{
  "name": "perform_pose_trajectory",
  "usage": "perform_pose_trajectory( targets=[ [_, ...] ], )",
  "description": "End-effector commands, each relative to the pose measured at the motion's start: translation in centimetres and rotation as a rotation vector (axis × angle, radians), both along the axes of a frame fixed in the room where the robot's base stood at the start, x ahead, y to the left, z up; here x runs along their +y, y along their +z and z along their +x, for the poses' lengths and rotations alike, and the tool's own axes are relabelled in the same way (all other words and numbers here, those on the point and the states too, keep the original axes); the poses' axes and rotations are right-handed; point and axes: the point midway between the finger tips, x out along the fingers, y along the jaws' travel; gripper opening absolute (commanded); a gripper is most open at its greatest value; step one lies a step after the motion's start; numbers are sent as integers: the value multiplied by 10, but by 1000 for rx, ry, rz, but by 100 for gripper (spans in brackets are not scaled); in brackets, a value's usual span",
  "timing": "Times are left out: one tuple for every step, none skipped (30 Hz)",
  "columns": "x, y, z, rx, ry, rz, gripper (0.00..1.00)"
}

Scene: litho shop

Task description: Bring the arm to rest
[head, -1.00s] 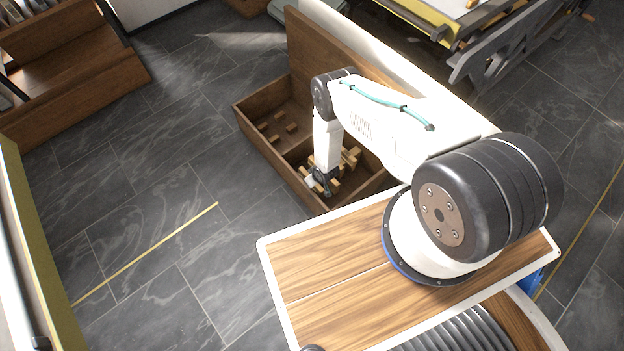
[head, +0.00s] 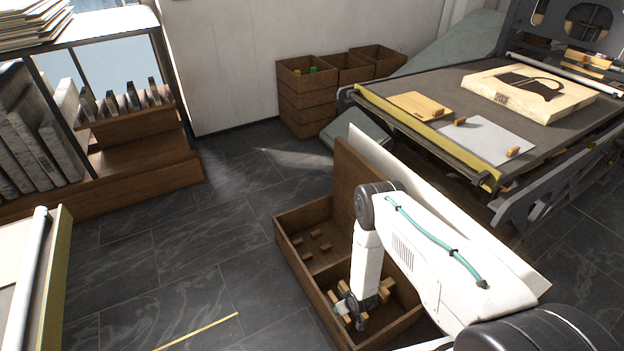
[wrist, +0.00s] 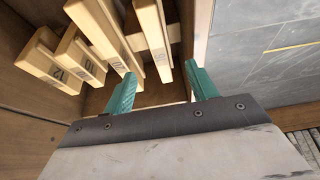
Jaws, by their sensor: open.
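My arm reaches down over a brown wooden box (head: 291,258) on the floor. My gripper (head: 352,316) is at the box's near compartment, by several pale wooden blocks. In the wrist view my gripper (wrist: 160,88) shows two green fingers spread apart with nothing held between them. Numbered wooden blocks (wrist: 97,45) stand just beyond and to the left of the fingers. The right finger is near the box's wall. The exact gap between fingertips and blocks is hard to tell.
The box's far compartment holds a few small blocks (head: 316,234). A tall board (head: 352,180) rises along the box's right side. A press table (head: 440,85) stands at the upper right, a shelf (head: 150,175) at the left. Grey floor (head: 190,270) left of the box is clear.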

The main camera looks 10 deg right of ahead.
Motion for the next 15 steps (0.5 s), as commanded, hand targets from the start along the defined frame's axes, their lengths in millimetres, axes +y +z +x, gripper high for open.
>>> perform_pose_trajectory(
  targets=[
    [0,0,0,1,1,0,60],
    [0,0,0,0,1,0,60],
    [0,2,2,0,1,0,60],
    [0,5,5,0,1,-1,60],
    [0,8,9,0,-1,-3,60],
    [-1,15,16,-1,-2,-6,60],
    [-2,22,23,-1,-4,-7,60],
    [-2,31,31,-1,-6,-10,60],
    [-3,45,43,0,-9,-15,60],
    [-5,58,54,2,-13,-19,60],
    [-6,72,65,4,-16,-24,60],
    [-7,93,80,7,-22,-30,60],
    [-9,109,89,12,-27,-35,60],
    [-10,126,99,15,-31,-40,60],
    [-12,147,110,21,-37,-46,60]
  ],
)
